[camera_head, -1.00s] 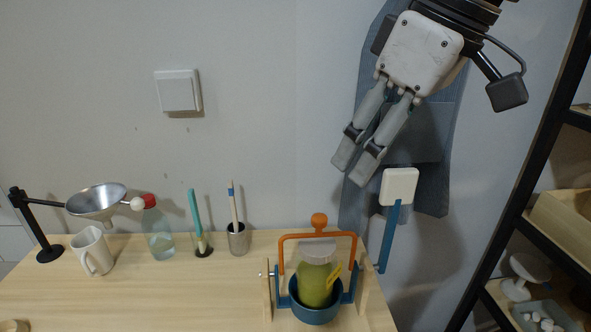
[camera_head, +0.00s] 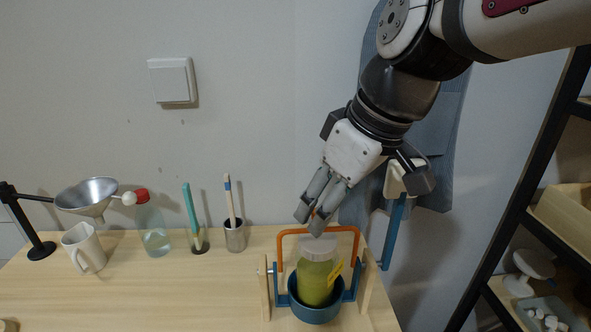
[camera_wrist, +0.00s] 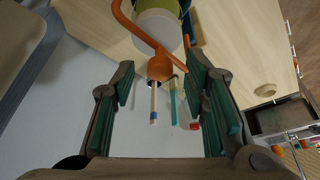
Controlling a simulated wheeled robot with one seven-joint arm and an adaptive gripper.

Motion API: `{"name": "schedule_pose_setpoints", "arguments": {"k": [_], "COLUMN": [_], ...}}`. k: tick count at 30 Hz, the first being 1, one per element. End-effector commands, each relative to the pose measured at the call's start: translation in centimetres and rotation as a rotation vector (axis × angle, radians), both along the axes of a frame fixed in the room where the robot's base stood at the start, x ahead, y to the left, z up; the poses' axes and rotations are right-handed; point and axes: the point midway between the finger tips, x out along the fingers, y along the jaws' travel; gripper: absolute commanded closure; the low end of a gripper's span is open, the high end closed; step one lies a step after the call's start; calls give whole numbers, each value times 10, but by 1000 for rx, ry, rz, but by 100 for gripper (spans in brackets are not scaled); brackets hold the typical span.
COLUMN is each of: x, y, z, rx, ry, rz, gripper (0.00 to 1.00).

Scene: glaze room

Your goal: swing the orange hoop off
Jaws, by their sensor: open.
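The orange hoop (camera_head: 291,232) stands upright over a green jar (camera_head: 314,282) with a pale lid, which sits in a blue cup-shaped cradle (camera_head: 316,313) between wooden posts. My gripper (camera_head: 313,222) is at the top of the hoop, and its fingers hide the hoop's knob in the head view. In the wrist view my gripper (camera_wrist: 165,95) is open, with green-padded fingers apart. The orange knob (camera_wrist: 160,68) shows there between the fingers, and I cannot tell whether they touch it. The jar's lid (camera_wrist: 160,28) lies just beyond the knob.
A blue arm with a white pad (camera_head: 398,180) rises at the table's right edge, close to my wrist. A brush cup (camera_head: 235,236), a bottle (camera_head: 153,230), a mug (camera_head: 84,248) and a funnel on a stand (camera_head: 87,196) are to the left.

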Motion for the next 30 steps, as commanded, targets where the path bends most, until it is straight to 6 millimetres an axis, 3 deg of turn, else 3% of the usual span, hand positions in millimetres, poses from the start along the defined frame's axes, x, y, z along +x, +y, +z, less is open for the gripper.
{"name": "schedule_pose_setpoints", "arguments": {"k": [11,17,30], "x": [2,2,5], "y": [2,2,2], "z": [-6,-5,-5], "rx": [0,0,0], "ry": [-1,-1,25], "rz": [0,0,1], "gripper": [59,100,100]}}
